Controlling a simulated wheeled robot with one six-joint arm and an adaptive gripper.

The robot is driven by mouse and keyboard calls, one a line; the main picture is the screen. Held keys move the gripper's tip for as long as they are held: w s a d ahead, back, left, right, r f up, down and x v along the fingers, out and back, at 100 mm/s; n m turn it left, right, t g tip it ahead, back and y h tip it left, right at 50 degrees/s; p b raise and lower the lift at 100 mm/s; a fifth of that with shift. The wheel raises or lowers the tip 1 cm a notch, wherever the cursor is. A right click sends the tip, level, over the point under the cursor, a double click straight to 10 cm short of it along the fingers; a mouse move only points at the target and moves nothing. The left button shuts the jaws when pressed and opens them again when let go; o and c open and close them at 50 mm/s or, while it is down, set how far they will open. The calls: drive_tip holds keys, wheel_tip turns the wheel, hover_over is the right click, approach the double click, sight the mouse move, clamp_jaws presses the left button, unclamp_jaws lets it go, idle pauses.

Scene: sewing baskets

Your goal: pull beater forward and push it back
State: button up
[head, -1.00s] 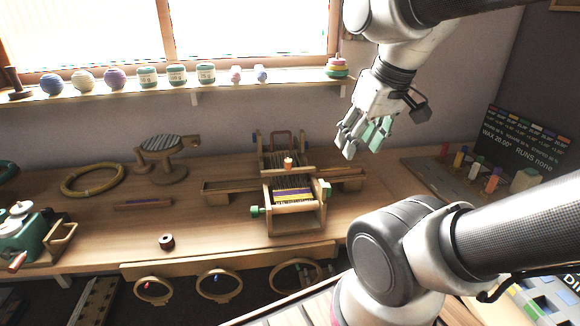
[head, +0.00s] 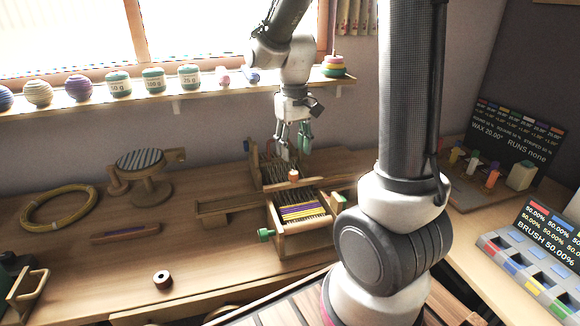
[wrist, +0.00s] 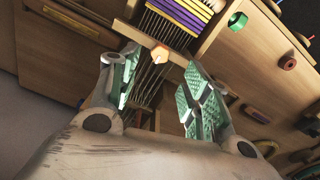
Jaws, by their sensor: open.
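A small wooden table loom (head: 287,247) stands on the bench, with purple, yellow and white woven cloth (head: 303,212) at its near end. Its beater is a wooden crossbar with an orange-topped knob (head: 293,175) behind the cloth. The knob (wrist: 159,54) and warp threads also show in the wrist view. My gripper (head: 293,150) points down over the loom, above and slightly behind the knob. Its green-padded fingers (wrist: 160,72) are open and empty, spread to either side of the knob in the wrist view. I cannot tell the remaining height exactly.
Green knobs (head: 265,235) stick out at the loom's sides. A wooden stand with a striped round top (head: 140,160), a yellow hoop (head: 58,205) and a dark spool (head: 162,279) sit left. A shelf with yarn balls (head: 153,80) runs behind. Small coloured bottles (head: 473,165) stand right.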

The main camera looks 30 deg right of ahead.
sight(294, 172)
wheel_tip(294, 172, down, 7)
drive_tip(key=shift+f, duration=0.1)
idle(0.3)
